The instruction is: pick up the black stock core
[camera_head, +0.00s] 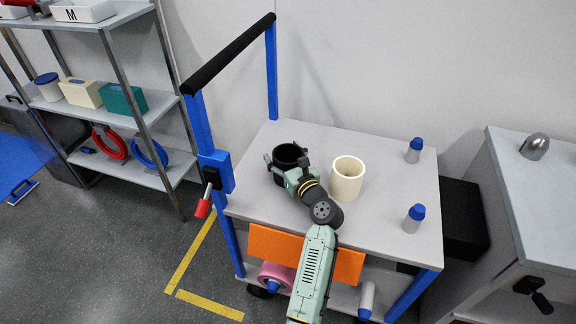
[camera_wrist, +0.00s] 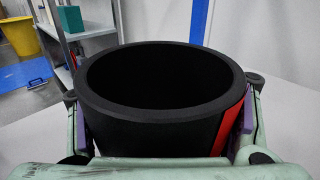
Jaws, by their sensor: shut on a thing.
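The black stock core (camera_head: 287,154) is a short hollow cylinder near the left side of the cart's grey top. My gripper (camera_head: 286,165) is around it, with one finger on each side. In the wrist view the core (camera_wrist: 150,128) fills the middle, upright with its open rim up, and a red strip shows on its right side. The fingers of my gripper (camera_wrist: 160,122) press on its left and right sides. The core's lower part is hidden, so I cannot tell whether it touches the cart top.
A cream hollow cylinder (camera_head: 347,179) stands just right of my gripper. The cart's blue posts and black handle (camera_head: 230,52) rise at the left and back.

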